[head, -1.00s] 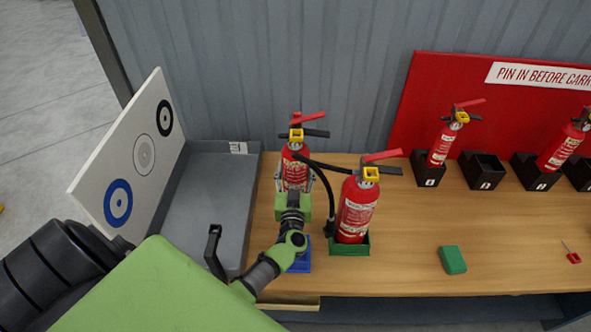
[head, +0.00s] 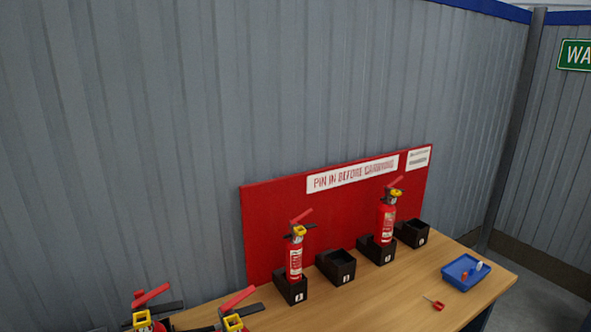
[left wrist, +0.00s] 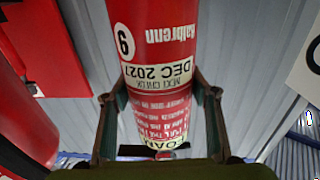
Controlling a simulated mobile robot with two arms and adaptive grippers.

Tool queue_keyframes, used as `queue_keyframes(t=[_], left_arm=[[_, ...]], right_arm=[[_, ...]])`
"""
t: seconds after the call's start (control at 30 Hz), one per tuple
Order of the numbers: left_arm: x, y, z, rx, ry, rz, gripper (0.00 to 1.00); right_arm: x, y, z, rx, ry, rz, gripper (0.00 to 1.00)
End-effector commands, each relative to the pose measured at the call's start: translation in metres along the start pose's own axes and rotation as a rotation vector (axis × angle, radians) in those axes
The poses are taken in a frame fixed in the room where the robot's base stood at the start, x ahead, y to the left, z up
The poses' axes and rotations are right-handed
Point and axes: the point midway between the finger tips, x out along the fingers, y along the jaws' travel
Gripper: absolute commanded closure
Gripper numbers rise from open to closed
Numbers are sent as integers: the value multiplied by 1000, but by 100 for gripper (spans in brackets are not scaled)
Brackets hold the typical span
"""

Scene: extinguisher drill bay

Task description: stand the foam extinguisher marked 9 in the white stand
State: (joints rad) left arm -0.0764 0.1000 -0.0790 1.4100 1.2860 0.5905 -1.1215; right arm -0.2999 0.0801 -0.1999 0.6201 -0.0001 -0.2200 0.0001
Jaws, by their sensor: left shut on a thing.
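The red foam extinguisher marked 9 (left wrist: 158,50) fills the middle of the left wrist view, its label upside down in the picture. My left gripper (left wrist: 159,95) is shut around its body, one finger on each side. In the head view two extinguisher tops show at the bottom left edge: a left one (head: 146,318) and a right one (head: 233,321). Their bodies are cut off, and I cannot tell for sure which is marked 9. The white stand does not show in either view now. My right gripper is not in view.
Several black holders, one empty (head: 336,267), stand along the red board (head: 270,215); two hold extinguishers (head: 294,262) (head: 387,222). A blue tray (head: 452,278) and a small red item (head: 434,303) lie on the table (head: 375,300). Another red body (left wrist: 15,140) is close at left in the wrist view.

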Motion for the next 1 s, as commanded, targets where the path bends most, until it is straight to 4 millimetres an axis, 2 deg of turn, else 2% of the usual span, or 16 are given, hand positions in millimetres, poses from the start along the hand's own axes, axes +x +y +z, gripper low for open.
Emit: queue_keyframes(t=[0.03,0.37,0.7,0.83,1.0], left_arm=[[-11,2,-3,0,15,22,89],[-100,22,-16,-2,14,192,89],[-194,43,-53,-5,11,364,89],[-221,48,-72,-5,11,414,89],[-244,51,-91,-4,12,456,89]], right_arm=[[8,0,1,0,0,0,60],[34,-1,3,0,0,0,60],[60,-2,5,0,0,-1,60],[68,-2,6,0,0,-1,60],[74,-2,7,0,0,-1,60]])
